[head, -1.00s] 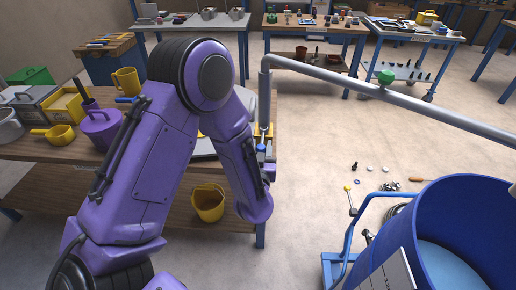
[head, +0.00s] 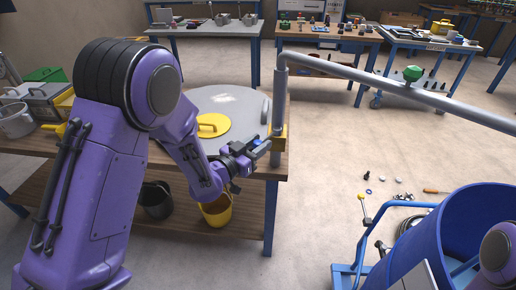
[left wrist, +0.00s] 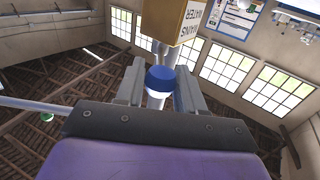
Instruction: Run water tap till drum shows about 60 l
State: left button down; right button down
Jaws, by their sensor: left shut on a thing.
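My left gripper (head: 264,146) is at the water tap, a yellow block (head: 280,138) on an upright grey pipe at the workbench's right edge. In the left wrist view, its fingers (left wrist: 160,88) are shut on the tap's blue-tipped handle (left wrist: 160,77). The yellow block there reads "MAINS WATER" (left wrist: 176,20). A grey pipe (head: 350,74) with a green knob (head: 411,74) runs right toward the blue drum (head: 415,240). The drum's inside is partly seen; I cannot read any level. My right gripper is not in view.
The workbench (head: 268,190) holds a grey round lid and a yellow lid (head: 213,125). A yellow bucket (head: 216,209) sits below. Loose small parts and a screwdriver (head: 436,191) lie on the floor by the drum's blue trolley (head: 350,270).

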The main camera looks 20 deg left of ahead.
pick_arm(q)
jog(key=shift+a, duration=0.1)
dwell(0.3)
jog(key=c, duration=0.8)
grip_release()
jog(key=shift+s, duration=0.2)
jog(key=b+v, duration=0.3)
jog(key=v, duration=0.7)
jog(key=shift+a, duration=0.15)
